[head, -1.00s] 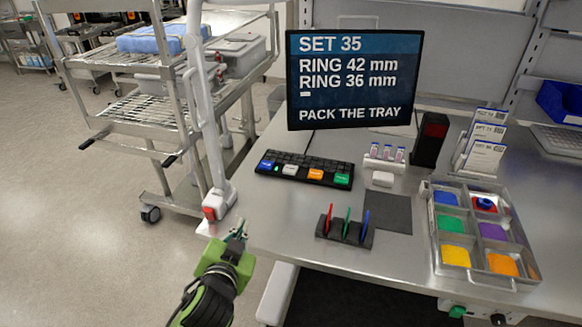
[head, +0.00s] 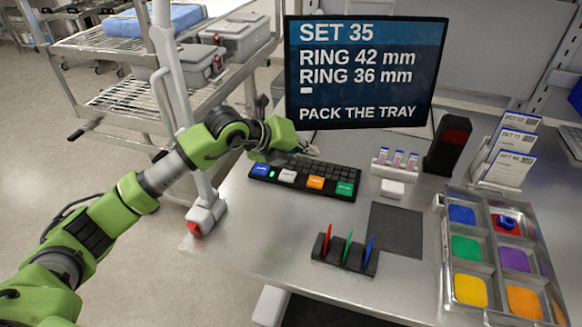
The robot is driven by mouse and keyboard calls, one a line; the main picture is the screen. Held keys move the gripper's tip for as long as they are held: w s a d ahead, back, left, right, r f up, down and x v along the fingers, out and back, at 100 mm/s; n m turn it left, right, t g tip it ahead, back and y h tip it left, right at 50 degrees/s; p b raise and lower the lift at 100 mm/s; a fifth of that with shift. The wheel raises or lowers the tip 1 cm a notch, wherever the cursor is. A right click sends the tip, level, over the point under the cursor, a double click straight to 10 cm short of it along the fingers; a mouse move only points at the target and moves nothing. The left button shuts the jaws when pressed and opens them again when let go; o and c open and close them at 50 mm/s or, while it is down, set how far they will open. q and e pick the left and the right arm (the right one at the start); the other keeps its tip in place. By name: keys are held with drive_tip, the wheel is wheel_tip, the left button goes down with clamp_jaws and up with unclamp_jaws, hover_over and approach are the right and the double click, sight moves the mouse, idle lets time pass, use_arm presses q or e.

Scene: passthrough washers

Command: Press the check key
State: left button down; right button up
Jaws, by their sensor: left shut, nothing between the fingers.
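A black keyboard (head: 325,172) lies on the metal table below the monitor. Along its front are large keys: a blue key (head: 261,170), a white key (head: 287,175), an orange key (head: 315,182) and a green key (head: 344,188). A small green light or key shows beside the blue one. The lettering is too small to read, so I cannot tell which is the check key. My left gripper (head: 310,150) is shut and empty, over or just behind the keyboard's far edge; contact cannot be made out. My right gripper is out of view.
The monitor (head: 362,72) stands behind the keyboard and reads SET 35, RING 42 mm, RING 36 mm, PACK THE TRAY. A holder with colored pens (head: 345,256), a vial rack (head: 394,164), a black box (head: 447,146) and a compartment tray (head: 445,255) stand nearby. A wire cart (head: 110,125) is left.

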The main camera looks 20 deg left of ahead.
sight(286, 176)
use_arm(q)
drive_tip(key=w+a+n+y, duration=0.1)
drive_tip(key=w+a+y, duration=0.1)
drive_tip(key=a, duration=0.5)
drive_tip(key=shift+w+y, duration=0.3)
drive_tip(key=shift+y, duration=0.3)
wheel_tip(286, 176, down, 8)
drive_tip(key=b, duration=0.4)
drive_tip(key=shift+f, duration=0.15)
drive_tip(key=shift+f+b, duration=0.35)
drive_tip(key=shift+b, duration=0.1)
drive_tip(key=shift+r, duration=0.1)
